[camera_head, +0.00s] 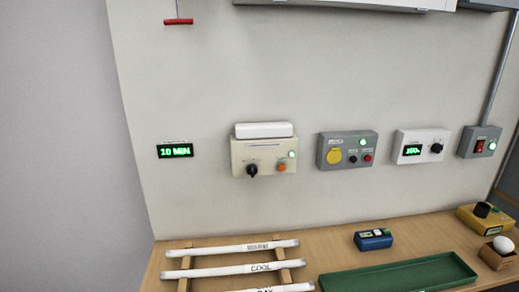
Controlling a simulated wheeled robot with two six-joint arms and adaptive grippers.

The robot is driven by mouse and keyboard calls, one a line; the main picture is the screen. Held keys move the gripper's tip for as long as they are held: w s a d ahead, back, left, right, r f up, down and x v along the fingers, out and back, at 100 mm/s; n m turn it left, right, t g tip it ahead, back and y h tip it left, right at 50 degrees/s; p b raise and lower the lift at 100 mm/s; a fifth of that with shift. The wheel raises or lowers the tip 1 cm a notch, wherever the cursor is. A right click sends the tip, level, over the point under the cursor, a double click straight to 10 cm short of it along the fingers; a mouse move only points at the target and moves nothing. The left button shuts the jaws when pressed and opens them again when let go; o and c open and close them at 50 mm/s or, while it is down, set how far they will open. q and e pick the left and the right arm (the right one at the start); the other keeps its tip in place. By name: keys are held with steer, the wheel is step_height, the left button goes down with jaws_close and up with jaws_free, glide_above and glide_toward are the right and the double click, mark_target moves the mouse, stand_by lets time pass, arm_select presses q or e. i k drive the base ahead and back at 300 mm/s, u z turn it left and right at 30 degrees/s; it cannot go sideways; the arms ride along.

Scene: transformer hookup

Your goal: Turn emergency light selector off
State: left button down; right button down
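A beige control box (263,155) with a white bar-shaped lamp (263,130) on top is on the wall, left of centre; it looks like the emergency light unit. A black selector knob (252,170) is on its lower left. An orange button (282,167) is on its lower right, with a lit green indicator (292,154) above it. The knob's labels are too small to read. Neither of my grippers is in view.
A grey box with a yellow disc (337,155), a white box with a green display (412,151) and a grey switch box (480,142) are to the right. Below, the wooden table (312,249) holds white tubes (232,249), a green tray (398,275) and a blue device (373,240).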

mark_target(251, 170)
steer(key=k, duration=0.5)
steer(key=z, duration=1.6)
steer(key=i, duration=1.25)
steer(key=u, duration=1.95)
